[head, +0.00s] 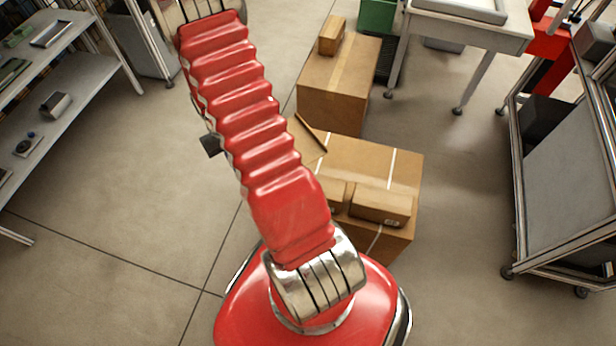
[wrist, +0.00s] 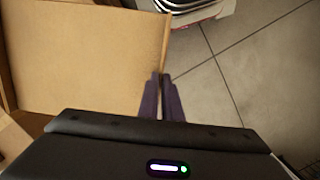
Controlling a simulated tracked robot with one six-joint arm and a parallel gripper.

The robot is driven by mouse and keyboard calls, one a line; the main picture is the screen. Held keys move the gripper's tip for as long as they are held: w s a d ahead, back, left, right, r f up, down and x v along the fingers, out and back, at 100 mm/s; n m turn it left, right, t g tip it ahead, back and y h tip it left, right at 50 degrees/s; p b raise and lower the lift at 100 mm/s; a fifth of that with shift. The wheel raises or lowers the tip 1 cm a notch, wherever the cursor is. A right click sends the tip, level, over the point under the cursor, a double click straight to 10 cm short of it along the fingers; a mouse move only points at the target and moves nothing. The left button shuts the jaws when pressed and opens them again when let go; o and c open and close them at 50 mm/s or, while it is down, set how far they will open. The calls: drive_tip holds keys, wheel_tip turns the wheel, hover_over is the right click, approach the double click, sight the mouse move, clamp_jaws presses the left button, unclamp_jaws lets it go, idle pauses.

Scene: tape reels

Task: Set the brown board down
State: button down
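The brown board (wrist: 85,55) fills the upper left of the wrist view, its thin darker edge on the right. My gripper (wrist: 163,80) is at the lower end of that edge, its two dark fingers close together with the edge between them. In the head view the board (head: 308,143) shows as a tilted panel with a dark edge, beside my red arm and above the near large carton. The arm hides the rest of the board and my gripper there. I cannot tell whether the board touches the carton.
The near large carton (head: 375,160) bears a smaller box (head: 381,205). Behind it stands another carton (head: 338,88) with a small box (head: 332,35) on top. A shelf (head: 70,85) is at the left, a wheeled cart (head: 565,165) at the right. Bare floor (head: 110,200) lies left of my arm.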

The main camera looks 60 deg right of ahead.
drive_tip(key=s+d+f+m, duration=0.1)
drive_tip(key=s+d, duration=0.1)
drive_tip(key=s, duration=0.1)
drive_tip(key=s+d+f+m, duration=0.1)
drive_tip(key=s+d, duration=0.2)
drive_tip(key=s, duration=0.1)
drive_tip(key=s+d+m, duration=0.1)
drive_tip(key=s+d, duration=0.1)
drive_tip(key=s, duration=0.2)
drive_tip(key=shift+d+f, duration=0.2)
drive_tip(key=shift+f, duration=0.2)
drive_tip(key=s+d+f+m, duration=0.2)
drive_tip(key=s+d, duration=0.1)
drive_tip(key=s, duration=0.6)
drive_tip(key=shift+s+m+t+y, duration=0.3)
drive_tip(key=shift+s, duration=0.05)
drive_tip(key=shift+f, duration=0.1)
drive_tip(key=shift+f, duration=3.25)
drive_tip(key=shift+a+f, duration=0.1)
drive_tip(key=shift+f, duration=0.5)
drive_tip(key=c, duration=1.9)
unclamp_jaws()
drive_tip(key=shift+o, duration=0.2)
